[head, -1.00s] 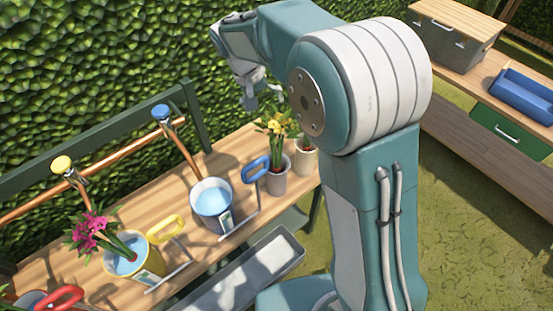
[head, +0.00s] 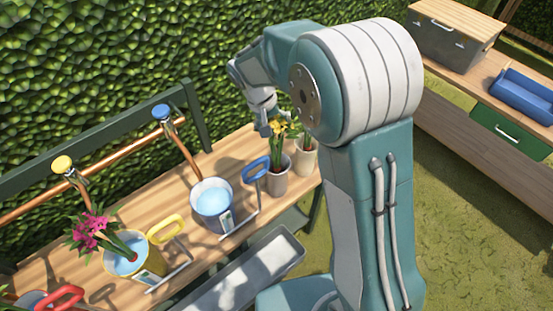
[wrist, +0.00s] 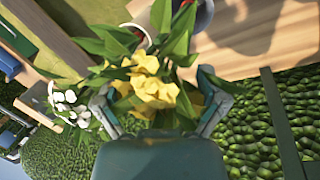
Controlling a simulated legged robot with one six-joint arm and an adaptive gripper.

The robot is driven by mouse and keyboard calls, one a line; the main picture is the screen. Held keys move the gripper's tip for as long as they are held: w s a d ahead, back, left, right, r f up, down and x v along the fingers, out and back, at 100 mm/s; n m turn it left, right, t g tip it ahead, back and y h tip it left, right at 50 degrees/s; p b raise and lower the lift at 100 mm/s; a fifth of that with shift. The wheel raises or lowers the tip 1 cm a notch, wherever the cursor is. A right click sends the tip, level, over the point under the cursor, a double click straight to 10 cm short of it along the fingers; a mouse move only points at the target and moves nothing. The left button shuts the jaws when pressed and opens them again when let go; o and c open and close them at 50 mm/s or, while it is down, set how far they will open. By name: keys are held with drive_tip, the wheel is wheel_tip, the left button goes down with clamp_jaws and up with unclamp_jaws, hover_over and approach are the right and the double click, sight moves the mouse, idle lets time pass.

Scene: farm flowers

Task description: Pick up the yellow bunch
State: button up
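The yellow bunch (head: 278,140), yellow blooms on green stems, stands in a grey pot (head: 277,187) at the right end of the wooden bench. In the wrist view its yellow blooms (wrist: 152,88) fill the middle. My gripper (wrist: 160,100) is open, with one finger on each side of the blooms. Whether the fingers touch the flowers I cannot tell. In the head view my gripper (head: 268,122) is right at the top of the bunch, and my arm partly hides that area.
A cream pot (head: 304,157) stands close to the right, and white flowers (wrist: 68,104) show in the wrist view. A bucket of water (head: 211,202) with a blue-handled tool (head: 256,168) is to the left. Pink flowers (head: 93,232) lean in a yellow bucket (head: 128,268). A hedge rises behind.

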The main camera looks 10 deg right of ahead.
drive_tip(key=shift+c, duration=0.8)
wheel_tip(320, 180, up, 18)
drive_tip(key=shift+r, duration=1.25)
